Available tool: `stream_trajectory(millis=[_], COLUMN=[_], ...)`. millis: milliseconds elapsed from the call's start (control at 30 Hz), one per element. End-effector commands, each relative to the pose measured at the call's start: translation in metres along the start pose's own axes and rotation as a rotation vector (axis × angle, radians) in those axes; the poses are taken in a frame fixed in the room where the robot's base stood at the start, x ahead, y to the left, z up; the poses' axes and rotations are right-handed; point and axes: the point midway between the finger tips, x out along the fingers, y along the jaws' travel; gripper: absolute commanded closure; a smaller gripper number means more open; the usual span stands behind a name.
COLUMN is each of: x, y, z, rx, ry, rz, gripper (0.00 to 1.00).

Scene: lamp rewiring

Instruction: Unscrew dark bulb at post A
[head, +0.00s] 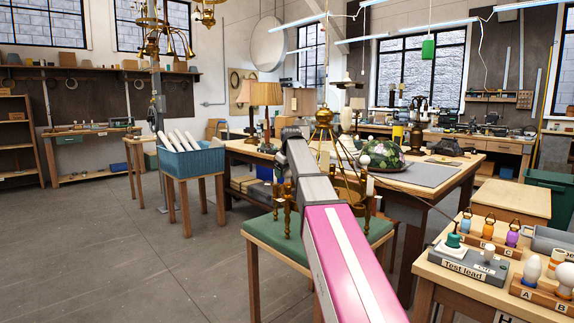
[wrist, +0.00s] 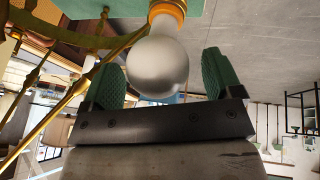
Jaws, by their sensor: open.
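In the wrist view, a dull grey bulb (wrist: 158,68) sits in an orange-brown collar (wrist: 168,12) on a brass fixture. My gripper (wrist: 160,72) is open, with one green-padded finger on each side of the bulb. A gap shows between the bulb and each pad. In the head view, the brass fixture (head: 324,118) stands on a green-topped stool (head: 256,232), partly behind my arm. My gripper is hidden there by the arm. I cannot read a post A label on the fixture.
At the lower right, a wooden rack (head: 526,292) marked A and B holds pale bulbs (head: 532,268). A grey test lead box (head: 462,263) stands beside it. A blue bin (head: 193,160) holds white tubes on a left stool. The floor at left is clear.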

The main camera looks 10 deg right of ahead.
Motion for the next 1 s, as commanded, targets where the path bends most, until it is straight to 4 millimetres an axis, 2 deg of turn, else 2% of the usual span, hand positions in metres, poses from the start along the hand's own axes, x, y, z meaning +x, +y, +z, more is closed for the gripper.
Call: stream_trajectory(millis=[133, 400, 467, 500, 567, 600, 633, 667, 700, 733, 867, 1000], x=[0.0073, 0.0079, 0.0078, 0.0078, 0.0078, 0.0077, 0.0077, 0.0077, 0.0077, 0.0077, 0.0076, 0.0072], y=[-0.0002, -0.0002, -0.0002, -0.0002, -0.0002, -0.0002, -0.0002, -0.0003, -0.0003, -0.0003, -0.0003, -0.0004], z=[0.0002, 0.0002, 0.0002, 0.0002, 0.0002, 0.0002, 0.0002, 0.0002, 0.0002, 0.0002, 0.0003, 0.0007], rx=[0.0, 0.0, 0.0, 0.0, 0.0, 0.0, 0.0, 0.0, 0.0, 0.0, -0.007, -0.095], ry=[-0.001, 0.0, 0.0, 0.0, 0.0, 0.0, 0.0, 0.0, 0.0, 0.0, 0.001, 0.024], rz=[-0.001, 0.0, 0.0, 0.0, 0.0, 0.0, 0.0, -0.001, -0.001, -0.001, -0.004, -0.041], gripper=[0.15, 0.15, 0.31, 0.44, 0.64, 0.68, 0.68, 0.49, 0.62, 0.66, 0.66, 0.66])
